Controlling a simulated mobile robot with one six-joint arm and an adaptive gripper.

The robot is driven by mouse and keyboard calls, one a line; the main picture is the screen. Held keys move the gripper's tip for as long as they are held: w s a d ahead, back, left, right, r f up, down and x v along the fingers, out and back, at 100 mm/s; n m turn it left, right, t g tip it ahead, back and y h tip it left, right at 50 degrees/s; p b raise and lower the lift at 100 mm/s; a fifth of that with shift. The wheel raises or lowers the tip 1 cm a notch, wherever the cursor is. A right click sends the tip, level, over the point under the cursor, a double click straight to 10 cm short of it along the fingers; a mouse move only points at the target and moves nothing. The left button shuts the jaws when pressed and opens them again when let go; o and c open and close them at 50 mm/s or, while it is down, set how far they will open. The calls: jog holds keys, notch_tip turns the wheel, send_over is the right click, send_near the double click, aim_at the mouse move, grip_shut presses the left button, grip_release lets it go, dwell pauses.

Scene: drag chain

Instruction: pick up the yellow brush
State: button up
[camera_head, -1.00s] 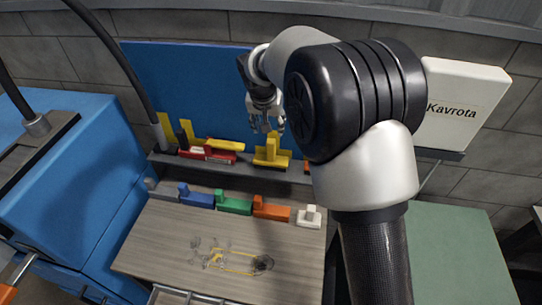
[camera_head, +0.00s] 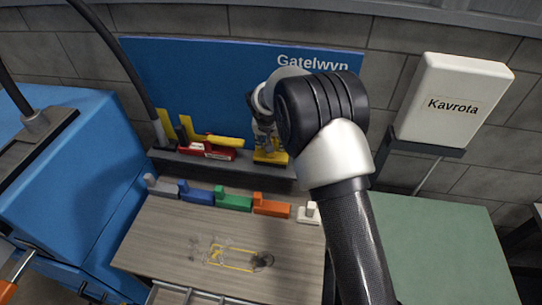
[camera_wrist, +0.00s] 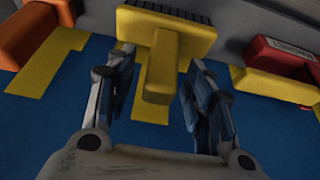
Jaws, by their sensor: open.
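The yellow brush (camera_head: 263,158) stands on the grey shelf against the blue board, partly hidden by my gripper (camera_head: 264,140). In the wrist view the brush (camera_wrist: 162,62) shows its broad block at the top and its thick handle pointing towards me. My gripper (camera_wrist: 158,85) is open, with one finger on each side of the handle. A gap shows on the left and right of the handle, so the fingers do not appear to press on it.
A red tool with a yellow handle (camera_head: 218,154) lies left on the shelf (camera_head: 190,163); its red body (camera_wrist: 280,56) is at the wrist view's right. An orange object (camera_wrist: 24,32) is at its left. Coloured blocks (camera_head: 233,202) line the table's back edge.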

jog(key=shift+c, duration=0.5)
grip_shut()
jog(key=shift+r, duration=0.1)
